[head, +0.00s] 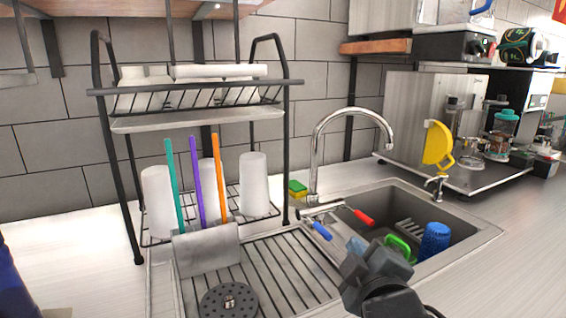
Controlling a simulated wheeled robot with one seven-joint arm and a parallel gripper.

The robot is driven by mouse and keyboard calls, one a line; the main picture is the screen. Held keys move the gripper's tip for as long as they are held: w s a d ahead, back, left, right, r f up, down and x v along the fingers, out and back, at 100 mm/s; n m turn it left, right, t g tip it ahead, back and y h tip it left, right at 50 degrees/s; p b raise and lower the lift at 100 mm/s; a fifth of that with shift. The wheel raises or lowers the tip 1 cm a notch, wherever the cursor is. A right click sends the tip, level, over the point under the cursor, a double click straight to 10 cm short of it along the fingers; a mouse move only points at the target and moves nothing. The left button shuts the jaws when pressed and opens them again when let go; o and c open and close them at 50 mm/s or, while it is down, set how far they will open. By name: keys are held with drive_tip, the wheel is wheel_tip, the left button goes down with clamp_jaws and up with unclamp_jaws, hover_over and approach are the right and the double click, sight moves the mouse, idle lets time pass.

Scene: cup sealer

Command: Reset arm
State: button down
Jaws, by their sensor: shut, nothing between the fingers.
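My gripper (362,262) is at the bottom right of centre in the head view, a dark grey shape above the front edge of the sink (468,232). It is shut, with nothing seen in it. It hides part of the sink's front rim and the drainboard's right end. Inside the sink behind it are a blue cup (435,241) and a green-handled item (399,244).
A black dish rack (112,165) with white cups stands at left over the ribbed drainboard (262,268). A curved faucet (316,150) rises behind the sink. Tools with red (364,217) and blue (321,230) handles lie near it. The right counter (520,262) is clear.

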drive_tip(key=shift+m+y, duration=0.7)
drive_tip(key=shift+m, duration=0.2)
drive_tip(key=s+f, duration=0.1)
drive_tip(key=s, duration=0.2)
drive_tip(key=s+a+f, duration=0.1)
drive_tip(key=s+f, duration=0.1)
drive_tip(key=s, duration=0.1)
drive_tip(key=s+f, duration=0.1)
drive_tip(key=s, duration=0.2)
drive_tip(key=shift+s+a+f, duration=0.2)
drive_tip(key=shift+s, duration=0.1)
drive_tip(key=s+f+m, duration=0.1)
drive_tip(key=s, duration=0.2)
drive_tip(key=s+f, duration=0.1)
drive_tip(key=s, duration=0.2)
drive_tip(key=s+f+m, duration=0.1)
drive_tip(key=s, duration=0.2)
drive_tip(key=shift+s+d+m, duration=0.3)
drive_tip(key=shift+s+d, duration=0.1)
drive_tip(key=s+d+f+m, duration=0.1)
drive_tip(key=s+d+m, duration=0.1)
drive_tip(key=s, duration=0.5)
drive_tip(key=s+d+f+m+g+h, duration=0.1)
drive_tip(key=s+d+m, duration=0.2)
drive_tip(key=s+d, duration=0.2)
drive_tip(key=s+d+f+m+b, duration=0.1)
drive_tip(key=s+d, duration=0.3)
drive_tip(key=s, duration=0.7)
drive_tip(key=shift+m+h, duration=0.3)
drive_tip(key=shift+m, duration=0.6)
